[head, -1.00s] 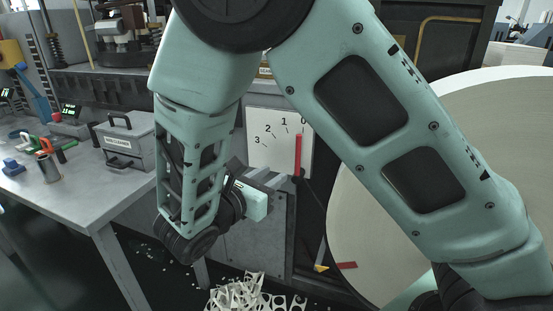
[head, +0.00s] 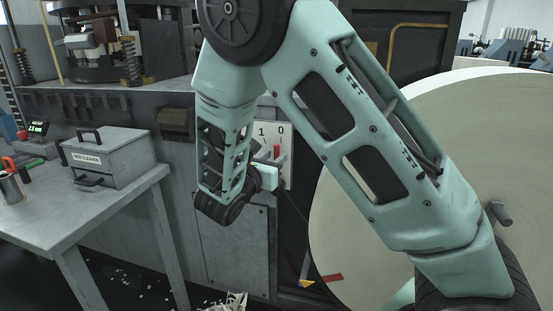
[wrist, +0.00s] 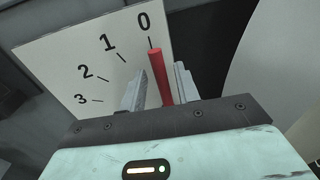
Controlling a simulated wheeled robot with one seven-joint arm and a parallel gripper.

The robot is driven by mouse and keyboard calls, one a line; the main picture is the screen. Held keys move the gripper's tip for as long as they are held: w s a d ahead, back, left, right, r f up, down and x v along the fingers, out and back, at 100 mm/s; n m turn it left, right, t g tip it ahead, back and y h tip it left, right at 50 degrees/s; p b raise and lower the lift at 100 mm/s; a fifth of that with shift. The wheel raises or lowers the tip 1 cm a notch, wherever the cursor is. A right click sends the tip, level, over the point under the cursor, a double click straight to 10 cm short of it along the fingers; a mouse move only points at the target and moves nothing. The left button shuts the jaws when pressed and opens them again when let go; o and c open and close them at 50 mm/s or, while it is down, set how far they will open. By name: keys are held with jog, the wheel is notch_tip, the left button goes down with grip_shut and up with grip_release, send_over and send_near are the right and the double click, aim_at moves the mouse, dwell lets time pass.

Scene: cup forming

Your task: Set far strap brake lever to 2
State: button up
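The brake lever is a red rod (wrist: 161,76). In the wrist view it stands in front of a white dial plate (wrist: 60,50) marked 0, 1, 2 and 3, and its tip lies just below the 0 tick. In the head view the lever's red top (head: 277,151) shows under the 0 on the plate (head: 287,165). My gripper (wrist: 160,85) is open, with one finger on each side of the lever. A small gap shows on the right; the left finger is close to the rod. My arm hides the 2 and 3 in the head view.
A large pale roll (head: 400,200) stands close to the right of the dial. A grey table (head: 60,210) with a grey box (head: 115,160) is at the left. A grey cabinet panel (head: 235,250) is below the dial.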

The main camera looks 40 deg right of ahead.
jog(key=shift+x, duration=1.25)
grip_shut()
